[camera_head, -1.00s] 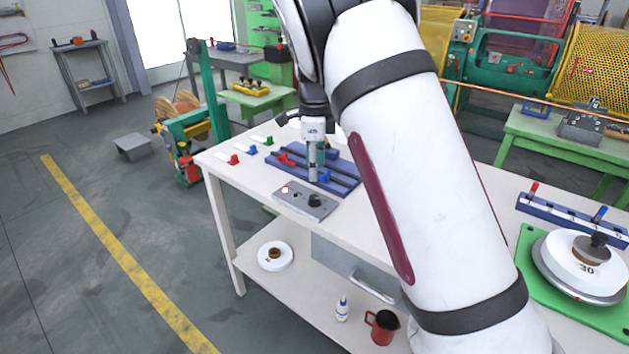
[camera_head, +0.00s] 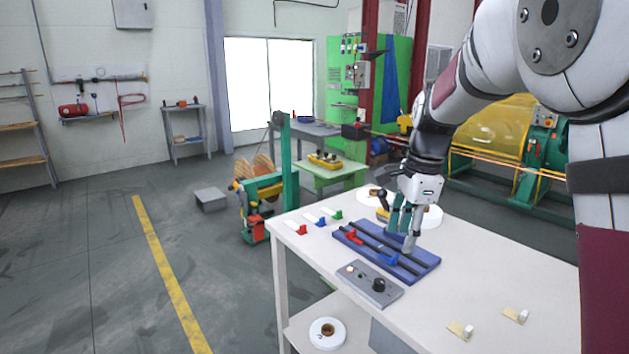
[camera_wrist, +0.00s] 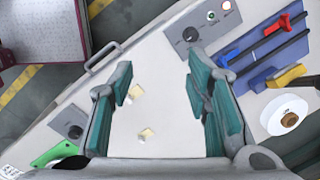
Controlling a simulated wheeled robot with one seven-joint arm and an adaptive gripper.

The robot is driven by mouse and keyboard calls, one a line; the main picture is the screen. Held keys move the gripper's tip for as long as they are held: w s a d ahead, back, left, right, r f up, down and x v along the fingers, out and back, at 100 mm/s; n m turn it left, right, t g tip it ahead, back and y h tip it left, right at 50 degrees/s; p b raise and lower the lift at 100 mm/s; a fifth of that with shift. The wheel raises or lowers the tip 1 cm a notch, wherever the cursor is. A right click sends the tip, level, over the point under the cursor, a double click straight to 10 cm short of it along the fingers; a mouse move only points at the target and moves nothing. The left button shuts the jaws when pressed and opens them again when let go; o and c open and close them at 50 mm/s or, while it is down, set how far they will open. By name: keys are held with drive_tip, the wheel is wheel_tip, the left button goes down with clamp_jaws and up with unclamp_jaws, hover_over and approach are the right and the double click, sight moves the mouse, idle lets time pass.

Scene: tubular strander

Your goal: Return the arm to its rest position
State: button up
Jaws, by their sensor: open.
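My gripper (camera_head: 405,235) is at the end of my arm, which reaches in from the right of the head view. It points down over the white table (camera_head: 480,285), by the far right part of the blue rack (camera_head: 420,262). In the wrist view my gripper (camera_wrist: 160,90) has its two teal-padded fingers wide apart. Nothing is between them but bare table top and small pale blocks (camera_wrist: 137,91) below. The blue rack shows at the upper right of the wrist view (camera_wrist: 262,62), with red and blue handles. My gripper's exact height above the table is hard to tell.
A grey control box (camera_head: 368,284) lies before the rack. Red, blue and green tagged pieces (camera_head: 320,221) stand at the table's left edge. A white spool (camera_wrist: 285,117) lies beyond the rack. Green machinery (camera_head: 268,200) stands behind the table; open floor (camera_head: 90,270) is at left.

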drive_tip(key=s+r+n+t+p, duration=0.1)
drive_tip(key=s+r+n, duration=0.3)
drive_tip(key=s, duration=0.4)
drive_tip(key=s+r+n, duration=0.3)
drive_tip(key=s+n, duration=0.1)
drive_tip(key=s, duration=0.4)
drive_tip(key=s+f+n+t+h+p, duration=0.1)
drive_tip(key=s+n+t, duration=0.1)
drive_tip(key=s+n, duration=0.7)
drive_tip(key=s, duration=0.7)
drive_tip(key=shift+s+a+f+n, duration=0.15)
drive_tip(key=shift+a+f+n, duration=0.15)
drive_tip(key=shift+f+n, duration=0.1)
